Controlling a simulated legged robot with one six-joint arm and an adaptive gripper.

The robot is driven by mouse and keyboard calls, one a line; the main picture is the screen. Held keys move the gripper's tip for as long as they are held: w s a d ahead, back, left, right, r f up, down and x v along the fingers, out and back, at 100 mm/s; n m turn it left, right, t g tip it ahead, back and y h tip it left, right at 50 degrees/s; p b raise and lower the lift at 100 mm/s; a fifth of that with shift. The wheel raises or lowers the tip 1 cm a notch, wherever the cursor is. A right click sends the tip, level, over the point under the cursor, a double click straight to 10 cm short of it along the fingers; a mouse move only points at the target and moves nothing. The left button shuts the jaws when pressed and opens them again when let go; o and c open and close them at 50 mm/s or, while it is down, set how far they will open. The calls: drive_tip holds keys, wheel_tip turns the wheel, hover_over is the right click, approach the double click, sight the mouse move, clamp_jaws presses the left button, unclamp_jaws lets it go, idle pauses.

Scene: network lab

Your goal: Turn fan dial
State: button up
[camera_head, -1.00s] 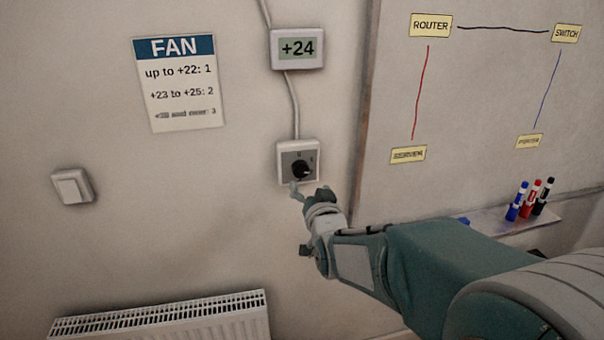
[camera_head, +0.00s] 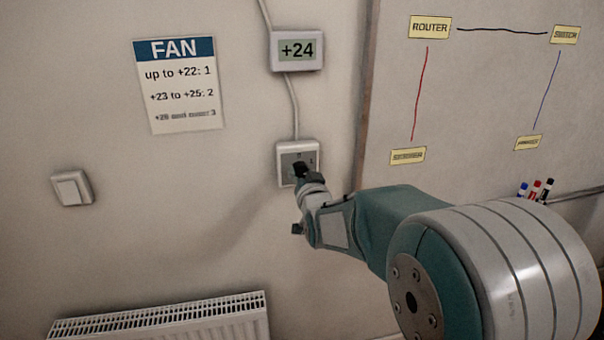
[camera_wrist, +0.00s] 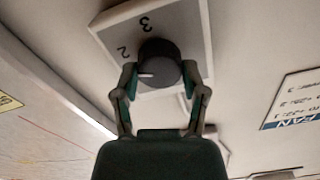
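The black round fan dial (camera_wrist: 160,62) sits on a wall plate (camera_head: 284,150). In the wrist view, "2" and "3" show on the plate. The dial's white mark points left and slightly down, below the "2"; any figure there is hidden by a finger. My gripper (camera_wrist: 159,74) is at the dial, with one open finger on each side. Whether the fingertips touch it is hard to tell. In the head view my gripper covers part of the plate. The display (camera_head: 297,50) above reads +24. The FAN sign (camera_head: 180,85) lists +23 to +25 as 2.
A light switch (camera_head: 72,188) is on the wall to the left. A radiator (camera_head: 160,322) is below. A whiteboard (camera_head: 480,100) with labels and lines is to the right, with markers (camera_head: 536,189) below it.

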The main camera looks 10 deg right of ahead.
drive_tip(key=shift+r+m, duration=0.1)
drive_tip(key=shift+m, duration=1)
drive_tip(key=o, duration=1.2)
drive_tip(key=shift+w, duration=0.1)
drive_tip(key=shift+c, duration=0.2)
drive_tip(key=s, duration=1.2)
